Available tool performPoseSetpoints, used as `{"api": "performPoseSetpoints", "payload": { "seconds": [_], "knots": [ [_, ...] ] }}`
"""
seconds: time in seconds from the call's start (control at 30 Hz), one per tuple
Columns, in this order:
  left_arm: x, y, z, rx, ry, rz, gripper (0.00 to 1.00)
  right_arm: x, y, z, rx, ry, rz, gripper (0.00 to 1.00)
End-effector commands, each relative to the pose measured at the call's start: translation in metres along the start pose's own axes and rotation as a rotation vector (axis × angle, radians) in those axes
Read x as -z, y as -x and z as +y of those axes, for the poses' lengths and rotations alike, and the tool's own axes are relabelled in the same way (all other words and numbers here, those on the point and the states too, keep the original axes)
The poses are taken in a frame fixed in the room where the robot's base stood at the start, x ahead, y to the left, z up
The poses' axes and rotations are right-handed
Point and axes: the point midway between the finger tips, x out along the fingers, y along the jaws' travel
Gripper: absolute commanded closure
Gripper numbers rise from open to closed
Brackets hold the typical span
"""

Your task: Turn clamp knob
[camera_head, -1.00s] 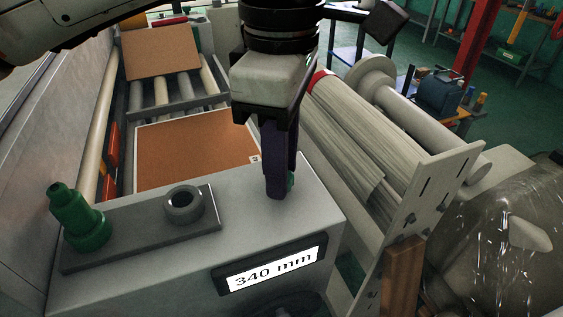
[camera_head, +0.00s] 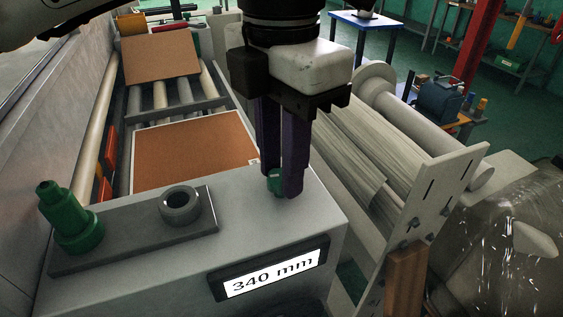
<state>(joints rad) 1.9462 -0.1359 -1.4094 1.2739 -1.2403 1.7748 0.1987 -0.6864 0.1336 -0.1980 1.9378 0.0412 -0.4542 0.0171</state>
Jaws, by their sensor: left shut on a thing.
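My left gripper (camera_head: 281,188) points down over the right end of the grey machine housing (camera_head: 240,235). Its dark purple fingers are shut on a small green knob (camera_head: 273,180) on top of the housing; the fingers hide most of the knob. A larger green stepped part (camera_head: 70,217) stands upright on a dark plate (camera_head: 140,238) at the left, beside a grey ring (camera_head: 180,204). My right gripper is not in view.
A display (camera_head: 269,275) on the housing front reads 340 mm. Brown sheets (camera_head: 195,152) lie on the roller line behind. Wood-grain rolls (camera_head: 375,150) and an upright slotted plate (camera_head: 440,195) stand close at the right.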

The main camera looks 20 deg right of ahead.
Motion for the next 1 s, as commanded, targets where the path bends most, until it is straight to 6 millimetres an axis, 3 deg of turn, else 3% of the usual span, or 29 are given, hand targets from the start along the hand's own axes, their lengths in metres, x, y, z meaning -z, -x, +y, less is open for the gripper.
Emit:
{"api": "performPoseSetpoints", "payload": {
  "seconds": [0.4,0.93,0.97,1.0],
  "knots": [
    [0.0,0.0017,0.0014,-0.003,0.183,-0.003,0.96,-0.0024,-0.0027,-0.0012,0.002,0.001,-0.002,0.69],
    [-0.0001,0.0018,0.0014,-0.002,0.207,-0.003,0.96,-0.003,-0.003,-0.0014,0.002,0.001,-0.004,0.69],
    [-0.0001,0.0018,0.0014,-0.002,0.207,-0.003,0.71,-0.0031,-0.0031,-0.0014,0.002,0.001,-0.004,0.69],
    [-0.0001,0.0017,0.0013,-0.001,0.207,-0.003,0.64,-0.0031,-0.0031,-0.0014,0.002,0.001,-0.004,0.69]
  ]
}}
